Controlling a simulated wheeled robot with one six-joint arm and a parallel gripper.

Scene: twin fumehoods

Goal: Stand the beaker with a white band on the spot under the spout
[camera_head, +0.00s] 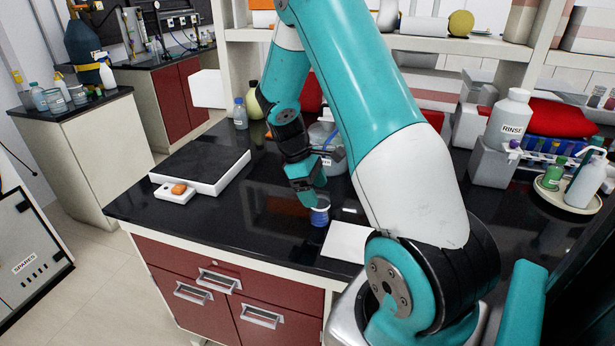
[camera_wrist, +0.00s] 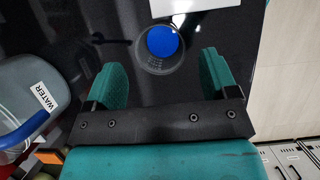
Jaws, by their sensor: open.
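A small clear beaker (camera_head: 320,216) with blue contents stands on the black bench, near its front edge. In the wrist view the beaker (camera_wrist: 162,42) is seen from above, just beyond the fingertips and roughly centred between them. I cannot make out a white band on it. My gripper (camera_head: 308,190) points down just above the beaker; in the wrist view my gripper (camera_wrist: 162,70) is open with nothing between its fingers. A clear container labelled WATER (camera_wrist: 35,85) is at the left of the wrist view; it stands partly behind my gripper in the head view (camera_head: 330,150). No spout or marked spot is clear.
A white sheet (camera_head: 345,243) lies right of the beaker. A black-topped plate device (camera_head: 203,165) stands to the left. A RINSE bottle (camera_head: 510,115), a tube rack (camera_head: 550,150) and a round tray (camera_head: 566,200) are at the right.

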